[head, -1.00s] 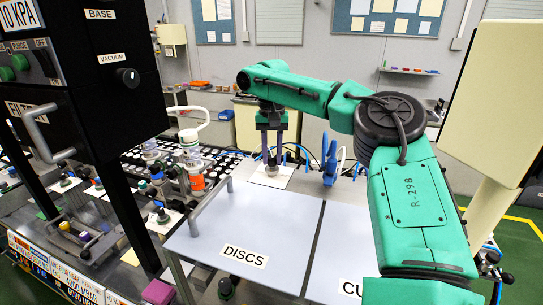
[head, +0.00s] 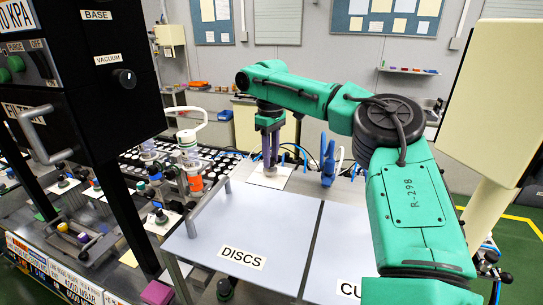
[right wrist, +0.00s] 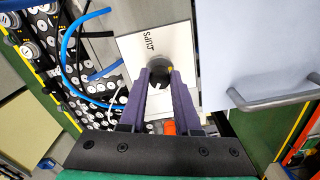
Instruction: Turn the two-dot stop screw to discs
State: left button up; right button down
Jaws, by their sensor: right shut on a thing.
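The stop screw is a dark grey round knob (right wrist: 158,76) with a notch in its near side and a yellow mark on its right. It stands on a white plate (right wrist: 178,43), which also shows in the head view (head: 283,182). Lettering on the plate looks like "CUPS", seen upside down. I cannot make out dots on the knob. My right gripper (right wrist: 158,84) points down with its purple fingers on both sides of the knob and is shut on it. In the head view the fingers (head: 268,170) mostly hide the knob. My left gripper is not in view.
A pale blue panel marked DISCS (head: 235,225) lies in front of the plate, with a metal handle (right wrist: 278,101) at its edge. Blue hoses (right wrist: 66,55) curve beside the plate. A black cabinet (head: 80,80) rises at the left.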

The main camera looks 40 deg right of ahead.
jog(key=n, duration=0.6)
jog(key=shift+w+r, duration=0.1)
jog(key=shift+w, duration=0.05)
jog(key=shift+n, duration=0.3)
jog(key=c, duration=0.6)
grip_release()
jog(key=shift+w+a, duration=0.15)
notch_tip(320, 180, up, 7)
jog(key=shift+a+r, duration=0.15)
jog(key=shift+d, duration=0.2)
